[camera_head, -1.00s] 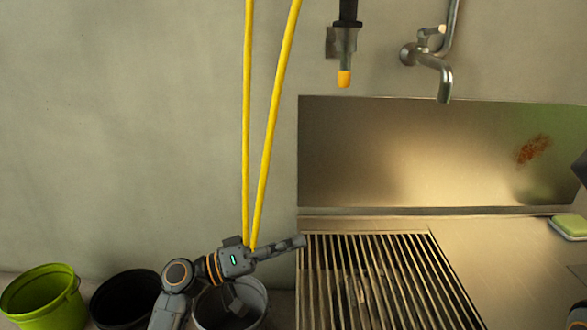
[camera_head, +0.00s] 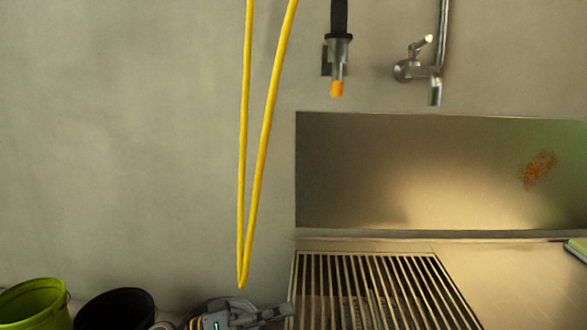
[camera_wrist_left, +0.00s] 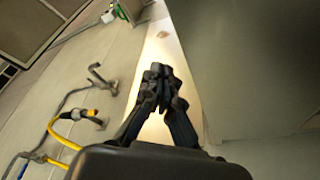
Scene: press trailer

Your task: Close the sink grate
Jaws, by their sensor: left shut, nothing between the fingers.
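The sink grate (camera_head: 375,275), a row of metal bars, shows at the lower right of the head view. Its near part is cut off by the frame's bottom edge, and I cannot tell whether it lies fully flat. My left gripper (camera_head: 284,310) is at the bottom of the head view, just left of the grate's left edge. I cannot tell whether it touches the grate. In the left wrist view its fingers (camera_wrist_left: 158,82) are together with nothing between them. My right gripper is not in view.
A metal backsplash (camera_head: 400,170) stands behind the sink. A tap (camera_head: 425,72) and a nozzle (camera_head: 338,62) are on the wall above. A yellow hose (camera_head: 262,150) hangs left of the sink. Green (camera_head: 35,305) and black (camera_head: 115,310) buckets stand at lower left.

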